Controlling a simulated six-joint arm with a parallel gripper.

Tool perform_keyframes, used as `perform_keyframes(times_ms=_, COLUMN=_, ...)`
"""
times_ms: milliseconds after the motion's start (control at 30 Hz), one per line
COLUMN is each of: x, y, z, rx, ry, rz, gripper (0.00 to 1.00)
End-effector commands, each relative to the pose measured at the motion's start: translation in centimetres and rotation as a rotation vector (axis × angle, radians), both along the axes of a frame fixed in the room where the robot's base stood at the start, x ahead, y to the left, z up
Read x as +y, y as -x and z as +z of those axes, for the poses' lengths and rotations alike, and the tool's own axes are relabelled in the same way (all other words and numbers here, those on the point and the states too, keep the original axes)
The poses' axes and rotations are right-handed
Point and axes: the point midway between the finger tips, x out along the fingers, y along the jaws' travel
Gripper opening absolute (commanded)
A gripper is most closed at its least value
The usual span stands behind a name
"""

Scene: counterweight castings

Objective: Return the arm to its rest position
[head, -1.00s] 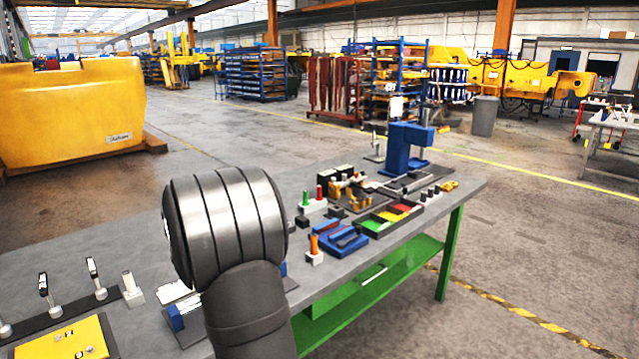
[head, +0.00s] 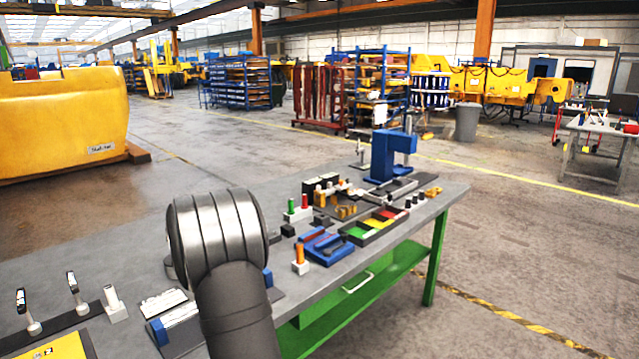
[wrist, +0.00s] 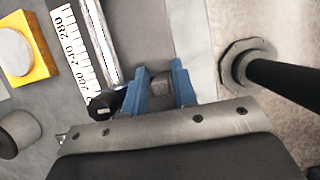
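My arm's rounded grey link rises in front of the bench in the head view, and my gripper is hidden behind or below it there. In the wrist view my gripper (wrist: 159,80) has two blue fingers standing apart. A small dark grey block (wrist: 160,79) shows between them; I see no clear contact with the fingers. The grey workbench (head: 130,262) lies beneath and around the arm in the head view. In the wrist view the gripper is over or near the bench's edge strip (wrist: 196,50).
A ruler (wrist: 73,45), a steel bar (wrist: 101,40), and a yellow block (wrist: 25,60) lie left of the fingers. A black pole (wrist: 290,85) stands right. A blue press (head: 390,155), coloured trays (head: 372,228) and an orange-handled tool (head: 300,255) occupy the bench's far right part.

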Motion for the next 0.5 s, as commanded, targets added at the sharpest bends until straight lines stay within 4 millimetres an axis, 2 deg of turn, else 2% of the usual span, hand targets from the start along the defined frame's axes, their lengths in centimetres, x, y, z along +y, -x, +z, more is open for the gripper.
perform_keyframes(times_ms=300, x=0.4, y=0.4, z=0.4, rx=-0.001, ry=-0.001, rz=0.0, gripper=0.25)
perform_keyframes(times_ms=500, x=1.3, y=1.2, z=3.3, rx=-0.004, ry=-0.003, rz=0.001, gripper=0.25)
